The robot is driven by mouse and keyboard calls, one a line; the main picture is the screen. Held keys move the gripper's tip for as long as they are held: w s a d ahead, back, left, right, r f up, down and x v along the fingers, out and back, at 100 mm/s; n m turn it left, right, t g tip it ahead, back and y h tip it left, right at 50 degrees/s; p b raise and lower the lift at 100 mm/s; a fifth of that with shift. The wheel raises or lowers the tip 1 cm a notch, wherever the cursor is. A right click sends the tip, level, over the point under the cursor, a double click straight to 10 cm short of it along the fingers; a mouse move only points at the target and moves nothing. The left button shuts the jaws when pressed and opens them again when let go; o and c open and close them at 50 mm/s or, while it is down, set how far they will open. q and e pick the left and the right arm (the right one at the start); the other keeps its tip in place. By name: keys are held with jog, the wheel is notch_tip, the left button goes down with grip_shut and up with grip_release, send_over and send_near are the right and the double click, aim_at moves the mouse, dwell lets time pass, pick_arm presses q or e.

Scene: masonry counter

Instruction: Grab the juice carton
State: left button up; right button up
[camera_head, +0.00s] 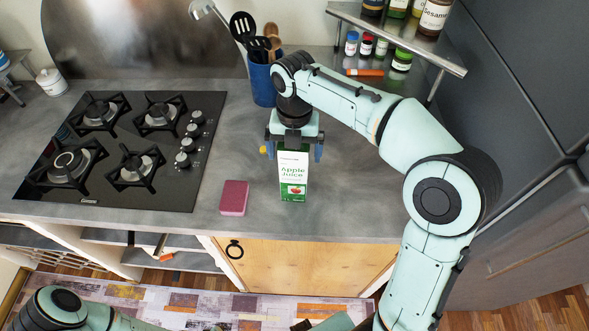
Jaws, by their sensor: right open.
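The juice carton (293,188), white and green with "Apple Juice" lettering, stands upright on the grey counter near its front edge. My right gripper (294,153) is above it, pointing down, with one finger on each side of the carton's top. The fingers are apart, and the gripper body hides the carton's top. Whether the fingers touch the carton is not clear. My left arm shows only in the lower left corner, and its gripper is out of view.
A pink sponge (234,197) lies left of the carton. A black gas hob (122,150) is further left. A blue utensil holder (262,85) stands behind my right gripper. A metal shelf (398,36) with jars is at the back right. The counter right of the carton is clear.

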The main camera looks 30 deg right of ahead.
grip_shut()
jog(key=shift+w+r, duration=0.1)
jog(key=shift+r, duration=0.05)
jog(key=shift+r, duration=0.15)
